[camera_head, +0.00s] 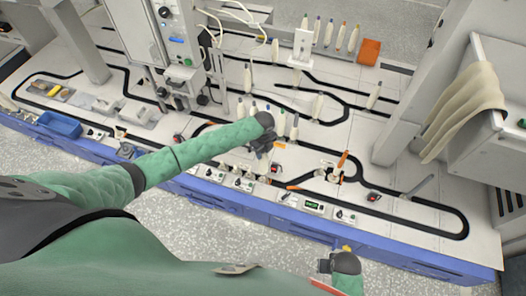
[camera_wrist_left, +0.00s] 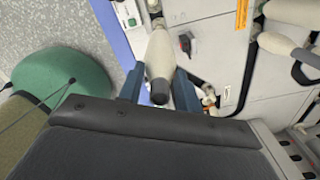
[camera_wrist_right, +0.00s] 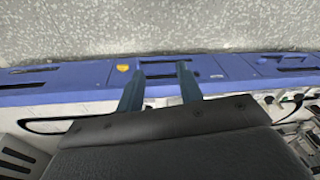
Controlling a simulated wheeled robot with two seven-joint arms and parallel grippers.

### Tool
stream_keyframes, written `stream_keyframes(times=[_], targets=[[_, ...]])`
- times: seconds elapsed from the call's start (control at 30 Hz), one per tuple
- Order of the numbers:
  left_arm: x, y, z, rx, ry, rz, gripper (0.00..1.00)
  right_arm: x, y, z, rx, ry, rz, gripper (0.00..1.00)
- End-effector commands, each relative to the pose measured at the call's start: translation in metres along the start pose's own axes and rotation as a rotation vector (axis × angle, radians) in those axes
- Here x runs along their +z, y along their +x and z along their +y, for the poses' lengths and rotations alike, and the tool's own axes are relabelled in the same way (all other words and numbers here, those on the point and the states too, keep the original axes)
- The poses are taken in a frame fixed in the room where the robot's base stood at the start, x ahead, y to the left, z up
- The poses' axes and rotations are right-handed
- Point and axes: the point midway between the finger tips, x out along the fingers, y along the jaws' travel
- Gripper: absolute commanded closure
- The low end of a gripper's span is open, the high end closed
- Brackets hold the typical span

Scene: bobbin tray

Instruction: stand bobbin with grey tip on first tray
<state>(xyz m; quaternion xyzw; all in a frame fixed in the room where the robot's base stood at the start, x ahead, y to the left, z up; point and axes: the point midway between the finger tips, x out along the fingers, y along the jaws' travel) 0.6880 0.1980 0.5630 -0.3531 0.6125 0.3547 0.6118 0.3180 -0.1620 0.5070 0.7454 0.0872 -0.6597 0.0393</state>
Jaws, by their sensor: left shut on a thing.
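My left gripper (camera_head: 262,150) is over the front middle of the conveyor table. In the left wrist view its fingers (camera_wrist_left: 158,88) are shut on a cream bobbin (camera_wrist_left: 159,55) with a dark grey tip (camera_wrist_left: 160,97). The tip end points toward my palm. In the head view this bobbin is mostly hidden under the gripper. My right gripper (camera_wrist_right: 160,88) is open and empty, over the table's front edge; in the head view it shows at the bottom right (camera_head: 325,265). I cannot tell which piece is the first tray.
A machine column (camera_head: 183,60) rises at back left. Control boxes (camera_head: 300,203) line the front edge. An orange box (camera_head: 369,51) is at the back.

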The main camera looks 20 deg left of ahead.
Motion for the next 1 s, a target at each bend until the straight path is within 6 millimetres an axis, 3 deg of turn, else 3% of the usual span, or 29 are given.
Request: stream_keyframes(times=[0.6,1.0], targets=[[0.000,0.018,0.000,0.000,-0.001,0.000,1.00,-0.015,-0.056,-0.005,-0.006,-0.002,0.008,0.64],[0.000,0.029,0.000,0.000,-0.001,0.000,1.00,-0.009,-0.092,-0.010,-0.014,0.000,-0.002,0.64]])
